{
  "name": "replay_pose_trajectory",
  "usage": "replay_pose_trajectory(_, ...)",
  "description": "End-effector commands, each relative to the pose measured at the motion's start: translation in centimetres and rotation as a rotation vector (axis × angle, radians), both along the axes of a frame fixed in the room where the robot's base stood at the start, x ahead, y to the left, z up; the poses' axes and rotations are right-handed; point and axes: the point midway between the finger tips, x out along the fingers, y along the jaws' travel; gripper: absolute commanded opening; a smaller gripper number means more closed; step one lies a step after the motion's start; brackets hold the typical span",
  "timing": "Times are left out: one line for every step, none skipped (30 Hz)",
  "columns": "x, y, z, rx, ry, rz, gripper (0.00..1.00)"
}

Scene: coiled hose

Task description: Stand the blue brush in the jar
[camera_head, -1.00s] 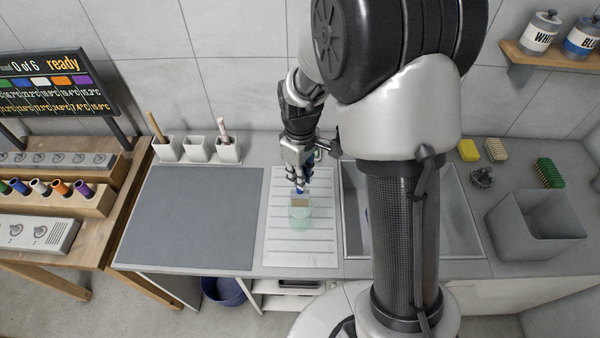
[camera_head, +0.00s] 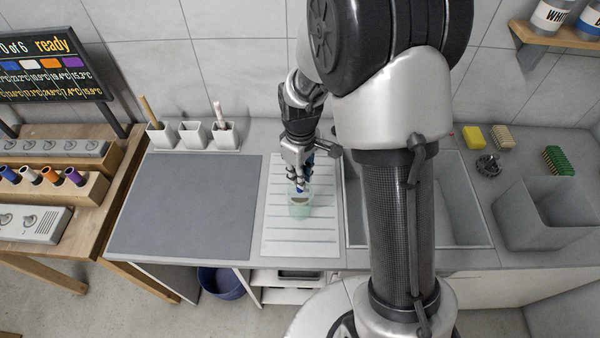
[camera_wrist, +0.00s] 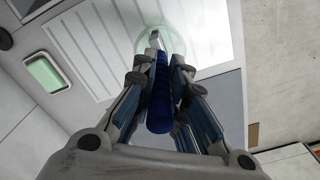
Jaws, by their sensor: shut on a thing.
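My gripper (camera_head: 299,184) is above the white ribbed drainboard, shut on the blue brush (camera_wrist: 160,95). The brush's thick blue handle lies between the fingers in the wrist view, and its far end points at the jar. The jar (camera_wrist: 187,48) is clear, pale green glass and stands upright on the drainboard; in the head view the jar (camera_head: 300,210) is directly under my fingertips. The brush's lower end overlaps the jar's mouth in both views. I cannot tell how deep it is or whether it touches the glass.
The drainboard (camera_head: 283,243) lies between a grey mat (camera_head: 185,205) and the sink (camera_head: 462,213). White cups (camera_head: 193,135) stand at the back left, two holding brushes. A grey bin (camera_head: 535,215), sponges (camera_head: 474,137) and a green scrub brush (camera_head: 557,160) are at right.

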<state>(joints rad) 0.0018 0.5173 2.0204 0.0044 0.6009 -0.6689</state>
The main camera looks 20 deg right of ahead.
Motion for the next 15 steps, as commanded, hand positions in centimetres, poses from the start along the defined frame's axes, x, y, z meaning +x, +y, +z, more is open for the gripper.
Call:
replay_pose_trajectory(0.00,0.00,0.00,0.000,0.000,0.000,0.00)
replay_pose_trajectory(0.00,0.00,0.01,0.000,0.000,0.000,0.00)
replay_pose_trajectory(0.00,0.00,0.03,0.000,0.000,0.000,0.00)
replay_pose_trajectory(0.00,0.00,0.03,0.000,0.000,0.000,0.00)
replay_pose_trajectory(0.00,0.00,0.03,0.000,0.000,0.000,0.00)
replay_pose_trajectory(0.00,0.00,0.03,0.000,0.000,0.000,0.14)
replay_pose_trajectory(0.00,0.00,0.03,0.000,0.000,0.000,0.16)
replay_pose_trajectory(0.00,0.00,0.03,0.000,0.000,0.000,0.18)
replay_pose_trajectory(0.00,0.00,0.03,0.000,0.000,0.000,0.21)
replay_pose_trajectory(0.00,0.00,0.03,0.000,0.000,0.000,0.23)
replay_pose_trajectory(0.00,0.00,0.03,0.000,0.000,0.000,0.25)
replay_pose_trajectory(0.01,0.01,0.03,0.000,0.000,0.000,0.27)
replay_pose_trajectory(0.00,0.00,0.03,0.000,0.000,0.000,0.29)
replay_pose_trajectory(0.00,0.00,0.03,0.000,0.000,0.000,0.31)
replay_pose_trajectory(0.00,0.00,0.03,0.000,0.000,0.000,0.34)
